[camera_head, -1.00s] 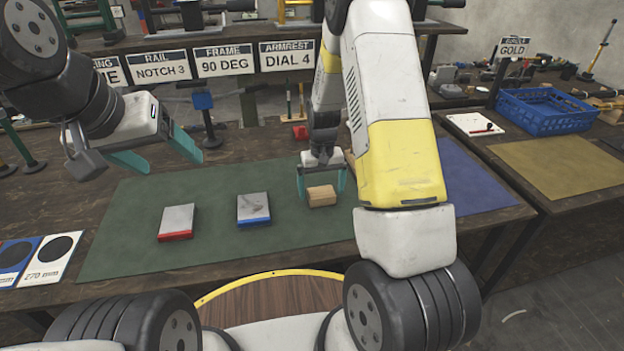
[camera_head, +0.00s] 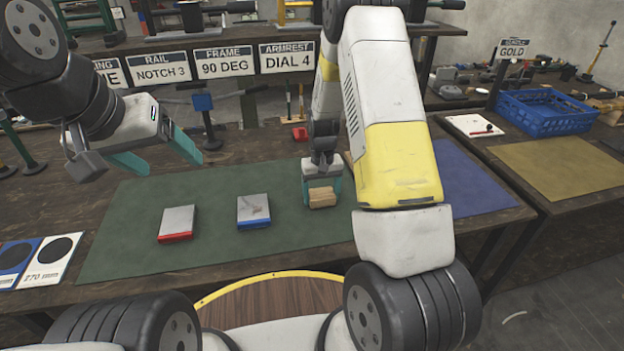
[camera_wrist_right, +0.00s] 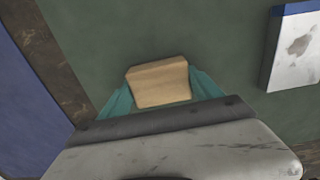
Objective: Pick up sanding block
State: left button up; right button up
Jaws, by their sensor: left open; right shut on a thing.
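The sanding block (camera_head: 322,198) is a small tan wooden-looking block on the right part of the green mat (camera_head: 130,215). My right gripper (camera_head: 322,195) comes down over it from above and is shut on it, a teal finger at each side. In the right wrist view the block (camera_wrist_right: 158,82) sits between the two teal fingers. I cannot tell whether it still touches the mat. My left gripper (camera_head: 160,158) is open and empty, raised above the bench at the left.
A red-edged plate (camera_head: 177,222) and a blue-edged plate (camera_head: 253,209) lie on the green mat, left of the block. A blue mat (camera_head: 470,180) is at the right. A blue crate (camera_head: 545,112) stands on the far right bench. Label signs (camera_head: 225,62) stand at the back.

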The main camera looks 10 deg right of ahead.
aim_at(321, 194)
jog(key=shift+r, duration=0.45)
jog(key=r, duration=0.2)
jog(key=shift+s+a+r, duration=0.1)
jog(key=shift+s+r, duration=0.2)
jog(key=shift+r, duration=0.1)
jog(key=s+a, duration=0.1)
jog(key=s, duration=0.4)
jog(key=s+a, duration=0.1)
jog(key=s, duration=0.4)
jog(key=s+a+r, duration=0.1)
jog(key=s+a, duration=0.1)
jog(key=s, duration=0.2)
jog(key=shift+s+a+r, duration=0.1)
jog(key=shift+s, duration=0.3)
